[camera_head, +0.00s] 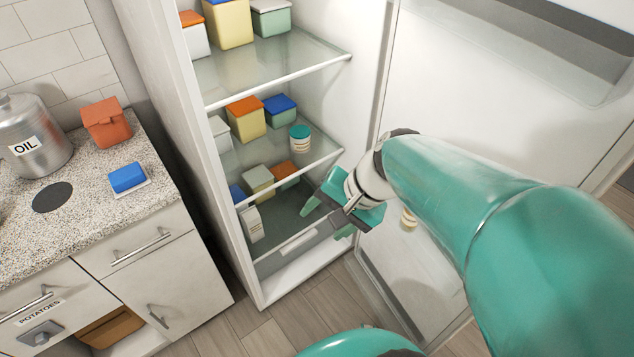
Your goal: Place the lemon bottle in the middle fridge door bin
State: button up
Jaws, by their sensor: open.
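My gripper (326,221) is open, with its teal fingers spread in front of the lower part of the open fridge, and nothing shows between them. The fridge door (480,95) stands open on the right. A small cream and tan container (408,219) shows just beyond my wrist, by the door, partly hidden by my arm. I cannot tell whether it is the lemon bottle, and no lemon label is readable. A door bin (545,52) is at the upper right, and a lower clear bin (400,285) is below my arm. My arm covers the door between them.
Fridge shelves (270,70) hold several colored boxes and a teal-lidded jar (300,138). A white carton (252,223) stands low inside. The counter (85,190) at left carries an oil canister (35,145), an orange container (106,123) and a blue block (127,177). Floor (265,330) shows below the fridge.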

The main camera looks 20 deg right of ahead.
jog(key=s+a+r+n+t+h, duration=0.1)
jog(key=s+r+n+t+h, duration=0.1)
jog(key=r+n, duration=0.5)
jog(key=s+n+h, duration=0.1)
jog(key=h, duration=0.1)
jog(key=shift+a+r+n+h, duration=0.15)
jog(key=shift+r+n+h, duration=0.2)
jog(key=shift+n+h, duration=0.05)
jog(key=shift+s, duration=0.1)
jog(key=c, duration=0.5)
jog(key=shift+s, duration=0.1)
jog(key=shift+c, duration=0.2)
